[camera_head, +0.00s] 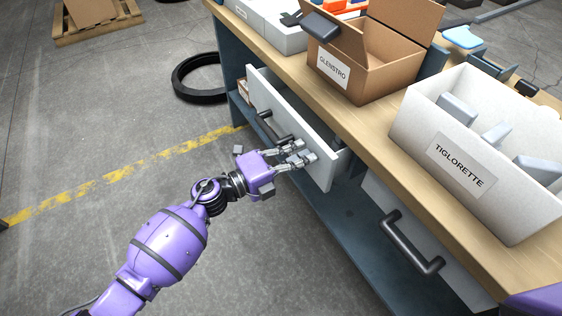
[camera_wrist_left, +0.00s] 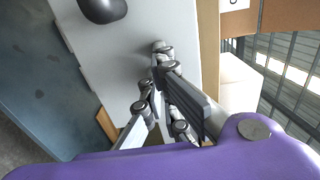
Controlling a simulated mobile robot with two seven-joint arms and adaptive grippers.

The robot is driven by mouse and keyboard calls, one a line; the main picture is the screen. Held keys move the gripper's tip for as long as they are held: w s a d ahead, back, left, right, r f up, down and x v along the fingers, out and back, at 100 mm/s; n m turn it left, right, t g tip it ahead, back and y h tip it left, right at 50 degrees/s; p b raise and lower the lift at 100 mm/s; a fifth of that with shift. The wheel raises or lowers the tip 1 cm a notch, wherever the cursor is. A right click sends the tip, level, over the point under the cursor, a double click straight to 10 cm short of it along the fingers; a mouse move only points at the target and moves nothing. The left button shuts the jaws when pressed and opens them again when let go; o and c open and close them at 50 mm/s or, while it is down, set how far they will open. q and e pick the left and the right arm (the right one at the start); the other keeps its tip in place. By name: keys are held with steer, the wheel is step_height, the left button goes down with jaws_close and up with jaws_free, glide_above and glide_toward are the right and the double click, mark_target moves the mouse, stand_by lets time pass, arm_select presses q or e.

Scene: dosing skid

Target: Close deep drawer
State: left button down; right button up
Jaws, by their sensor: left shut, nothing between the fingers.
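The deep drawer, with a white front (camera_head: 290,121) and a dark bar handle (camera_head: 272,128), is pulled out of the workbench in the head view. Its front also fills the middle of the left wrist view (camera_wrist_left: 135,35), with part of the dark handle (camera_wrist_left: 102,8) at the top. My left gripper (camera_head: 302,156) is shut and empty, at the drawer front to the right of the handle. I cannot tell whether the fingertips touch the panel. My right gripper is not in view.
A wooden worktop (camera_head: 290,70) carries an open cardboard box (camera_head: 385,75) and a white bin (camera_head: 470,135) with grey parts. A second drawer with a dark handle (camera_head: 410,243) is at the lower right. A black ring (camera_head: 199,78) lies on the floor; open floor is at left.

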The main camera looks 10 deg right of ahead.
arm_select(q)
steer(key=x, duration=0.6)
steer(key=shift+b, duration=0.35)
steer(key=shift+s+a, duration=0.1)
steer(key=shift+a, duration=0.4)
steer(key=p+v, duration=0.1)
steer(key=v, duration=1.2)
